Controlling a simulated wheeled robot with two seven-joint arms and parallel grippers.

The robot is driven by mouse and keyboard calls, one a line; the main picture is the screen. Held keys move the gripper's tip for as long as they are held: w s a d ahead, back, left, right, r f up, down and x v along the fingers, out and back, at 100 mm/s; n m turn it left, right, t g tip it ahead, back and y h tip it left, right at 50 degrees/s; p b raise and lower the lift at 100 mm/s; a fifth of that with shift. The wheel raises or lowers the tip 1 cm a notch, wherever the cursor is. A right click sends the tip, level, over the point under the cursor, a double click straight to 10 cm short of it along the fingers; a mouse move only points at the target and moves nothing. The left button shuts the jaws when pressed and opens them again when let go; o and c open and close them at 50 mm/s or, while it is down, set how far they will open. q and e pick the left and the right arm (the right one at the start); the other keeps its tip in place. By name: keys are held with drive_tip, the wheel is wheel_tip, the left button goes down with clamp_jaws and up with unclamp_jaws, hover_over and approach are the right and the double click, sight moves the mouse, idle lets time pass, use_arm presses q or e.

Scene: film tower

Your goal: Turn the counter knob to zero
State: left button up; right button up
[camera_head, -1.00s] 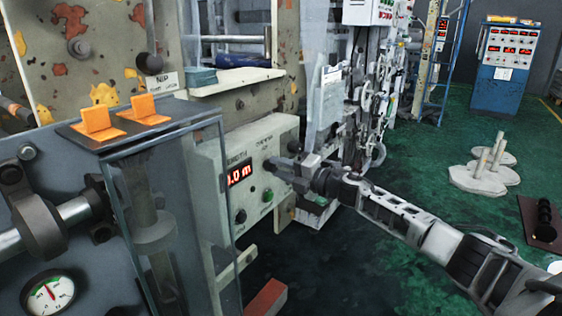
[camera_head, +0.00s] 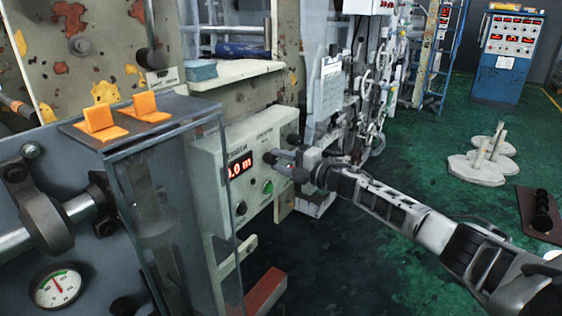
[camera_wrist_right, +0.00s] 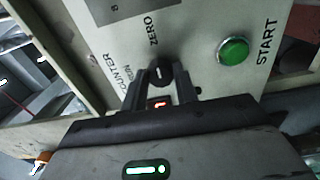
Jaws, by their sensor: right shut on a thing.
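The counter knob (camera_wrist_right: 159,73) is small and black, on a pale control panel (camera_head: 215,165). In the right wrist view it sits between my two fingertips, with COUNTER, RUN and ZERO printed around it. A pale mark shows on the knob, but its exact setting is hard to read. My right gripper (camera_head: 282,164) is shut on the knob, which the fingers hide in the head view; the fingers also show in the wrist view (camera_wrist_right: 159,84). The red display (camera_head: 240,165) is partly visible and ends in ".0 m". My left gripper is out of view.
A green START button (camera_wrist_right: 233,51) is close beside the knob. A lower black knob (camera_head: 241,209) is on the same panel. A clear guard (camera_head: 170,200) with orange tabs on top stands to the left. Open green floor lies to the right.

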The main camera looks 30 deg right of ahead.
drive_tip(key=o, duration=1)
drive_tip(key=shift+c, duration=0.2)
drive_tip(key=b+v, duration=0.1)
drive_tip(key=v, duration=1.5)
drive_tip(key=shift+b, duration=0.3)
